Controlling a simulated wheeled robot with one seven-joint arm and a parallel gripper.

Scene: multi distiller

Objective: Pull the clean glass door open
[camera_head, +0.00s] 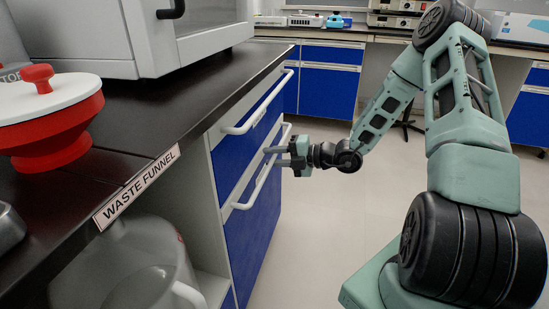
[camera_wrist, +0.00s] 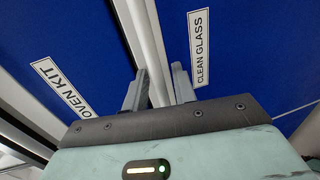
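The clean glass door (camera_head: 254,215) is the lower blue front of the left cabinet, with a white bar handle (camera_head: 247,196) near its top. In the wrist view its "CLEAN GLASS" label (camera_wrist: 200,48) is on the right blue panel (camera_wrist: 255,50). My gripper (camera_head: 272,156) is at that lower handle. In the wrist view my gripper (camera_wrist: 160,72) has its two fingers apart, with a pale bar running between them. I cannot tell whether either finger touches it. The door looks flush with the cabinet.
Above is the "OVEN KIT" drawer (camera_wrist: 62,90) with its own handle (camera_head: 257,104). The dark counter (camera_head: 165,110) holds a red and white funnel (camera_head: 50,115) and a grey appliance (camera_head: 190,35). A clear jug (camera_head: 130,265) stands below. The floor (camera_head: 300,235) is open right of the cabinet.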

